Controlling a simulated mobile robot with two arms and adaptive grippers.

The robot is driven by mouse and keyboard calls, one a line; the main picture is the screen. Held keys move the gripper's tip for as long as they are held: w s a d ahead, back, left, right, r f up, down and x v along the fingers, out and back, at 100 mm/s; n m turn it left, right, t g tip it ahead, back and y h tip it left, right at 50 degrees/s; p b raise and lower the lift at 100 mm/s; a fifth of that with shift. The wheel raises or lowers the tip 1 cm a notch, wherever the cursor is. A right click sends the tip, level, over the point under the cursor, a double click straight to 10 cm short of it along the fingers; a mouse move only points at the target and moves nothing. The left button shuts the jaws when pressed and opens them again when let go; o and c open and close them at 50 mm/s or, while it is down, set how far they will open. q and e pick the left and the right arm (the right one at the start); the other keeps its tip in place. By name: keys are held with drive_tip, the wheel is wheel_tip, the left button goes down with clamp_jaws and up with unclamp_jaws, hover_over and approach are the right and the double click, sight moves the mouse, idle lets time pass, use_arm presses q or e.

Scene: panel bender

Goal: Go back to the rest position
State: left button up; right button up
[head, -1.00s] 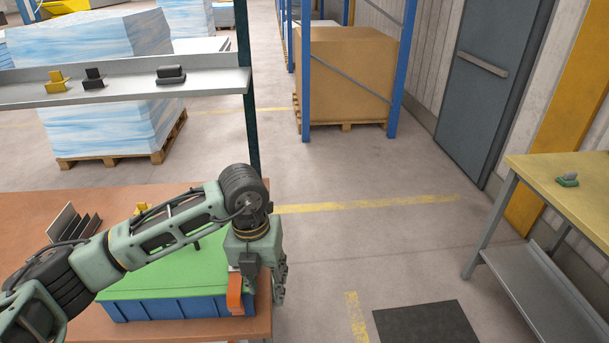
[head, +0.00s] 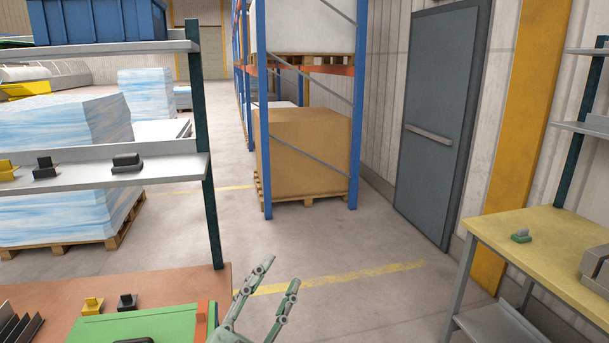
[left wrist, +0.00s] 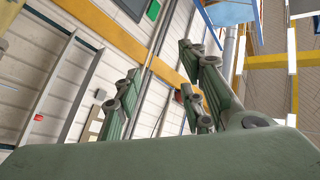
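My left gripper (head: 279,274) shows at the bottom of the head view, its green fingers pointing up and spread apart. It is open with nothing between the fingers. It stands at the right edge of the brown workbench (head: 185,283), beside the green surface (head: 170,324). In the left wrist view the fingers (left wrist: 160,78) also stand apart and empty, with walls and ceiling behind them. My right gripper is in neither view.
A shelf (head: 165,170) with small yellow and black parts stands behind the workbench on a dark post. A yellow-topped table (head: 555,265) is at the right, with a small green part (head: 521,236) on it. The floor between is clear.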

use_arm(q)
drive_tip(key=s+a+f+n+g+y, duration=0.4)
drive_tip(key=a+f, duration=0.3)
drive_tip(key=f, duration=0.4)
drive_tip(key=s+a+f+n+g+y, duration=0.1)
drive_tip(key=a+f+n+g+y, duration=0.2)
drive_tip(key=a+f+n+y, duration=0.55)
drive_tip(key=s+f+m+g+h, duration=0.25)
drive_tip(key=s+f+g, duration=0.75)
drive_tip(key=s+f, duration=0.9)
drive_tip(key=s+f+g+b, duration=0.1)
drive_tip(key=s+f+b, duration=0.15)
drive_tip(key=f, duration=1.25)
drive_tip(key=s+f+b, duration=0.2)
drive_tip(key=f+b, duration=0.1)
drive_tip(key=f, duration=1.1)
drive_tip(key=s+a+f+g+b, duration=0.1)
drive_tip(key=s+a+f+b, duration=0.2)
drive_tip(key=s+f, duration=1.2)
wheel_tip(320, 180, down, 4)
drive_tip(key=shift+s+r, duration=0.25)
drive_tip(key=shift+s, duration=0.1)
